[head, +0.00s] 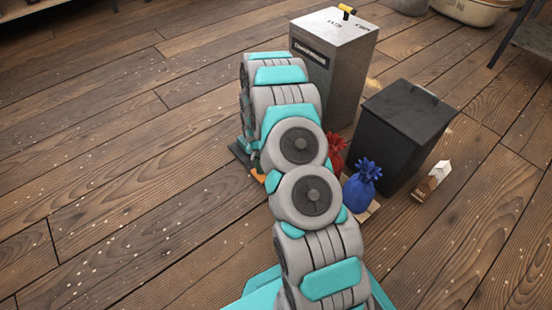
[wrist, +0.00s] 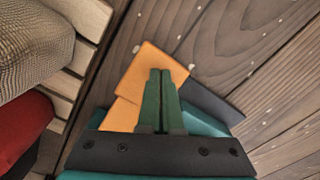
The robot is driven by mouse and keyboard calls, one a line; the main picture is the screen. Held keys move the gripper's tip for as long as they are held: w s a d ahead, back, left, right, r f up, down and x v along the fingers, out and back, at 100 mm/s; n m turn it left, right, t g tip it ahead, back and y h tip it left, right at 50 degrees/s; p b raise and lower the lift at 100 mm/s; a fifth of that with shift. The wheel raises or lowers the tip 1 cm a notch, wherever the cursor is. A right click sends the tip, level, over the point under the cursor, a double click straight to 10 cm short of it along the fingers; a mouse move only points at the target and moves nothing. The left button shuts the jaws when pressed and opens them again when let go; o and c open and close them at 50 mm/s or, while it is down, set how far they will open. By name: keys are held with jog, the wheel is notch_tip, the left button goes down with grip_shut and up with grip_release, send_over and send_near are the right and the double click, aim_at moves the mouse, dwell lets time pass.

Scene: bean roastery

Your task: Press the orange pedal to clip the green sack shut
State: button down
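The orange pedal (wrist: 154,62) lies under my gripper in the wrist view, on a dark base plate (wrist: 211,100). A small orange part of it (head: 258,177) shows beside my arm in the head view. My gripper (wrist: 160,73) points down over the pedal, its two green fingers side by side and shut with nothing between them. The fingertips overlap the pedal in the picture; I cannot tell whether they touch it. No clearly green sack shows. A rounded grey-olive woven thing (wrist: 32,45) sits at the upper left of the wrist view; I cannot tell if it is the sack.
A red sack (head: 336,153) and a blue sack (head: 361,186) stand right of my arm. Behind them are a black bin (head: 402,135) and a tall grey box (head: 330,65) with a yellow-and-black top piece. A small carton (head: 431,181) stands right. The floor at left is clear.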

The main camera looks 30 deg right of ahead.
notch_tip(320, 180, up, 9)
jog(key=p, duration=0.2)
dwell(0.6)
dwell(0.8)
